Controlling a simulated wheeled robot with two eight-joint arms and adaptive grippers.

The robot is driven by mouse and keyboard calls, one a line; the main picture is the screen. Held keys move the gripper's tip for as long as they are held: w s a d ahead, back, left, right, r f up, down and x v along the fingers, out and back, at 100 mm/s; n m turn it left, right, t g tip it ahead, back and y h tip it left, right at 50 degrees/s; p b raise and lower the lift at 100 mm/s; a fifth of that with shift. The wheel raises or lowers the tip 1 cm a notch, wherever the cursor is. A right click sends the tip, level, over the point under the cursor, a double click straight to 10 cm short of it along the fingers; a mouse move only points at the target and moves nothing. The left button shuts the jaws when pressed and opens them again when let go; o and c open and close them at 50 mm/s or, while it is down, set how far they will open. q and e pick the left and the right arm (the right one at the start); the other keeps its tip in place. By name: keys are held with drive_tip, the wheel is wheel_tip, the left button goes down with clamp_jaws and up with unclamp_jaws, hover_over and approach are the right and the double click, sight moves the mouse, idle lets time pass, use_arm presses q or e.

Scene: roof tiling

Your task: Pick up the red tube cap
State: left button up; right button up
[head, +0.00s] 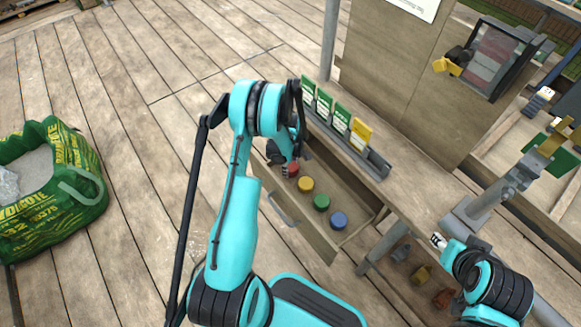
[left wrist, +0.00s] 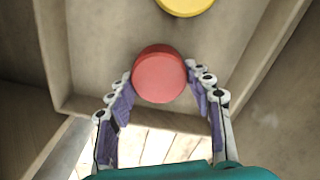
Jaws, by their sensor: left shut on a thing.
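The red tube cap (head: 291,170) is at the far end of a row of caps in an open drawer. In the left wrist view the cap (left wrist: 160,74) sits between the fingertips of my left gripper (left wrist: 160,82), which touch it on both sides. My left gripper (head: 284,160) is shut on it, reaching down into the drawer. I cannot tell whether the cap is clear of the drawer floor. Part of my right arm shows at the lower right; the state of its gripper is not clear.
A yellow cap (head: 306,184), a green cap (head: 321,202) and a blue cap (head: 339,220) lie in the drawer (head: 318,243). Several green and yellow cards stand in a grey rack (head: 378,164) above. A green bag (head: 75,190) is on the deck at left.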

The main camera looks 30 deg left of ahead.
sight(290, 165)
use_arm(q)
drive_tip(key=shift+r+p, duration=0.35)
drive_tip(key=shift+r, duration=0.3)
wheel_tip(290, 165, up, 3)
drive_tip(key=shift+p, duration=0.8)
drive_tip(key=s+d+r+p, duration=0.3)
drive_tip(key=d+r, duration=0.3)
drive_tip(key=d, duration=0.5)
drive_tip(key=shift+s+d+r+p, duration=0.15)
drive_tip(key=shift+r+p, duration=0.2)
drive_tip(key=shift+p, duration=0.05)
